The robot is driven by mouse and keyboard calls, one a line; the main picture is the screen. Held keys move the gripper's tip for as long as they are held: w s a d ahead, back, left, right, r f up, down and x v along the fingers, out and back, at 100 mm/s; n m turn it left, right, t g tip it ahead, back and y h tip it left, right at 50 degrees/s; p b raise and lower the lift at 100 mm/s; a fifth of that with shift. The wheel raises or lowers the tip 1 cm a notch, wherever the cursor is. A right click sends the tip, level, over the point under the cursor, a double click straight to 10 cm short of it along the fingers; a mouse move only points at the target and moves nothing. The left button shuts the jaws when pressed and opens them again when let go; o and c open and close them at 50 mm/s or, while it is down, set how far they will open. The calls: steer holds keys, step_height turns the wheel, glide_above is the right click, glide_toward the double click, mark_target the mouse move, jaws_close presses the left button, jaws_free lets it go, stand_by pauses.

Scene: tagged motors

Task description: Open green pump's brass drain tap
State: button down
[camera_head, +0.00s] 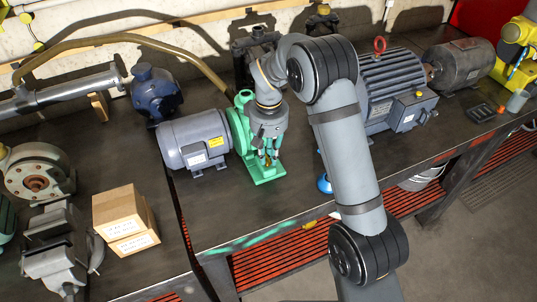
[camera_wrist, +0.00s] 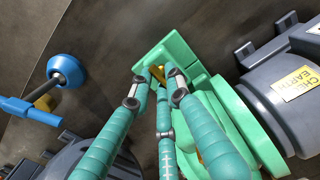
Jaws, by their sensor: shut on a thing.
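The green pump (camera_head: 240,127) stands on the dark bench, coupled to a grey motor. My gripper (camera_head: 268,158) reaches down from above over the pump's green base (camera_head: 266,174). The brass drain tap (camera_head: 267,161) shows as a small yellow bit between the fingers. In the wrist view the teal fingers of my gripper (camera_wrist: 158,80) close around the brass tap (camera_wrist: 158,72), just above the green base (camera_wrist: 182,50). The fingers hide most of the tap, so its handle angle cannot be told. The pump body (camera_wrist: 235,125) lies right of the fingers.
The grey motor (camera_head: 195,140) with a yellow label is close left of the pump. A blue-handled item (camera_wrist: 68,70) is near the fingers in the wrist view. A larger blue-grey motor (camera_head: 395,85) stands right of my arm. Cardboard boxes (camera_head: 125,220) sit front left.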

steer(key=c, duration=1.6)
jaws_free()
steer(key=shift+r, duration=0.1)
step_height(320, 180, up, 12)
steer(key=shift+f, duration=0.1)
step_height(320, 180, down, 12)
